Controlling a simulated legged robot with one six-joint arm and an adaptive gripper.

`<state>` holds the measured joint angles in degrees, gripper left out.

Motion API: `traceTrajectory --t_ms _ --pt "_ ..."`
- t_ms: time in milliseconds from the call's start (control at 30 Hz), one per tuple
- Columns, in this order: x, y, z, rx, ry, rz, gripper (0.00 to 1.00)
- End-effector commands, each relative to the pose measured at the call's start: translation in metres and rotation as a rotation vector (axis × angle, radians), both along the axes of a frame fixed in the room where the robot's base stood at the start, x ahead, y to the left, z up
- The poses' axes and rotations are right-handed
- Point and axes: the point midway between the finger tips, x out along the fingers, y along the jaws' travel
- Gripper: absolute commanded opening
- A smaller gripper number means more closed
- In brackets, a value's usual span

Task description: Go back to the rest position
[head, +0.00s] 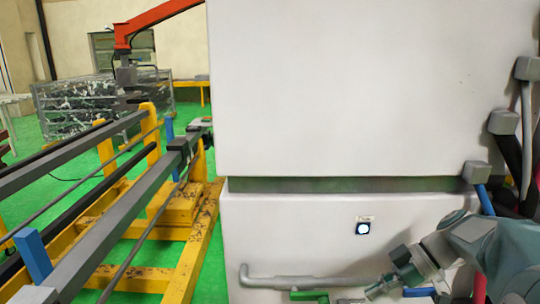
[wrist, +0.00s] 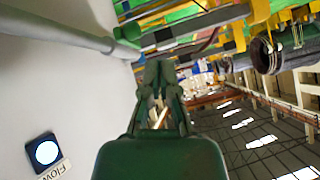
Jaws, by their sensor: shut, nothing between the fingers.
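My gripper (head: 374,291) is at the lower right in the head view, in front of the lower part of a white cabinet (head: 290,230). It points down and to the left. In the wrist view my gripper (wrist: 159,68) is in the middle, with its fingers close together and nothing held. A round lit button (head: 362,228) with a small label is on the cabinet, up and left of my arm. In the wrist view the button (wrist: 47,152) is at the lower left, apart from the gripper, with a label reading something like "Flow".
A grey pipe (head: 290,282) runs along the cabinet front near my gripper. Pipes and grey fittings (head: 503,122) line the right edge. Yellow frames with grey rails (head: 120,205) stand at the left on green floor. A red arm (head: 150,20) hangs behind.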

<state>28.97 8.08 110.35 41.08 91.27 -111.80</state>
Motion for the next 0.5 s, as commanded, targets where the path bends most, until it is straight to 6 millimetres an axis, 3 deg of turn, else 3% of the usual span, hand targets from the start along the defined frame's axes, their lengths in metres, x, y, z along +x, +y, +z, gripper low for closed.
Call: traceTrajectory --t_ms 200,500 --pt "-0.04 0.035 0.004 -0.268 0.19 -0.224 0.0" --pt "-0.089 0.055 0.004 -0.519 0.261 -0.654 0.0"
